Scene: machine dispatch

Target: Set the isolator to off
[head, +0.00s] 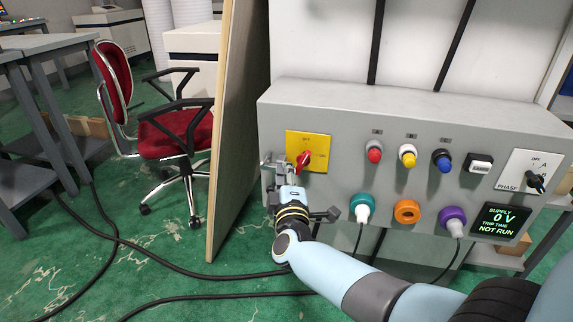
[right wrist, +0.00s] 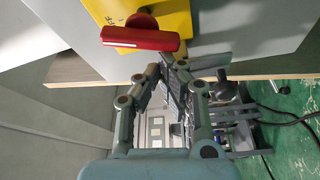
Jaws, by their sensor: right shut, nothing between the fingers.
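The isolator is a yellow plate (head: 322,142) with a red rotary handle (head: 304,160) at the left of the grey panel's front. "OFF" is printed at the plate's top; the marking on its right is too small to read. The handle looks tilted, its lower end toward the lower left. My right gripper (head: 274,165) is shut and empty, just left of and below the handle. In the right wrist view the red handle (right wrist: 140,38) and yellow plate (right wrist: 175,14) lie just beyond the fingertips (right wrist: 161,70), apparently apart from them. My left gripper is out of view.
The panel (head: 420,110) also carries red, yellow and blue terminals, teal, orange and purple sockets, a black phase knob (head: 535,182) and a display (head: 500,221) reading 0 V, NOT RUN. A wooden board (head: 228,130) stands close left; cables cross the floor.

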